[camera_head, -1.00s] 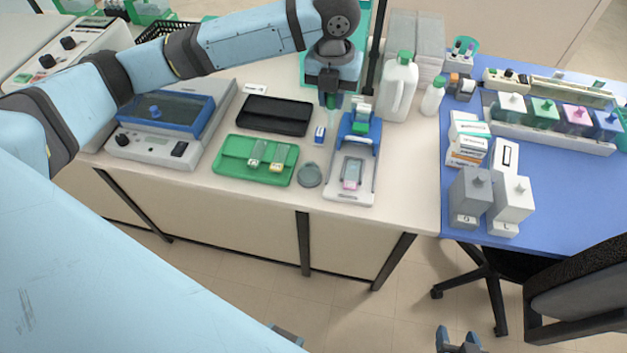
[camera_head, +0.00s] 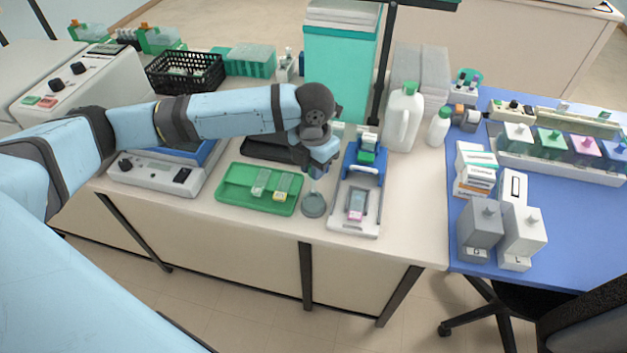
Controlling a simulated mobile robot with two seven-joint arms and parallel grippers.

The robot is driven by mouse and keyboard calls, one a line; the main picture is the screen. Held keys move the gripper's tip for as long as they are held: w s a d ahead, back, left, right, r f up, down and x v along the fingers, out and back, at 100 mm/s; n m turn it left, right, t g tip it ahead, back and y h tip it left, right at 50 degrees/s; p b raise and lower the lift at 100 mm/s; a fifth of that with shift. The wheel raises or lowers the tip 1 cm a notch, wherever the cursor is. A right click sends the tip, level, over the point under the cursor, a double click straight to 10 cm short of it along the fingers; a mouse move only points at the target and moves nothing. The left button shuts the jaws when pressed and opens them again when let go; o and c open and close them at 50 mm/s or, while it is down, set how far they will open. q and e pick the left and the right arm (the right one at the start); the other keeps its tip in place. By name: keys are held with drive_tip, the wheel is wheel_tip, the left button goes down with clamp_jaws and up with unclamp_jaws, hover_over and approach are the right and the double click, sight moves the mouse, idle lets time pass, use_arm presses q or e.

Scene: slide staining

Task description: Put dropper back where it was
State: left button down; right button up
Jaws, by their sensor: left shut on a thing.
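My left gripper (camera_head: 317,170) is shut on the dropper (camera_head: 313,187), a thin pale piece that shows only in small part below the fingers. The gripper hangs over a round grey base (camera_head: 313,206) on the bench. The dropper's lower end is above or at this base; I cannot tell whether it touches. A white and blue slide device (camera_head: 346,212) with a pink-marked slide (camera_head: 356,206) stands just to the right. My right gripper is not in view.
A green tray (camera_head: 229,199) with slides lies close on the left, and a black case (camera_head: 262,149) is partly behind my arm. A white jug (camera_head: 403,120) stands back right. Grey and white containers (camera_head: 481,230) stand on the blue table.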

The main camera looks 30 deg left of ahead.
sight(314, 191)
use_arm(q)
wheel_tip(314, 191, down, 5)
drive_tip(key=shift+r, duration=0.2)
drive_tip(key=shift+f, duration=0.35)
drive_tip(key=shift+f, duration=0.15)
drive_tip(key=shift+f, duration=0.25)
drive_tip(key=c, duration=1)
unclamp_jaws()
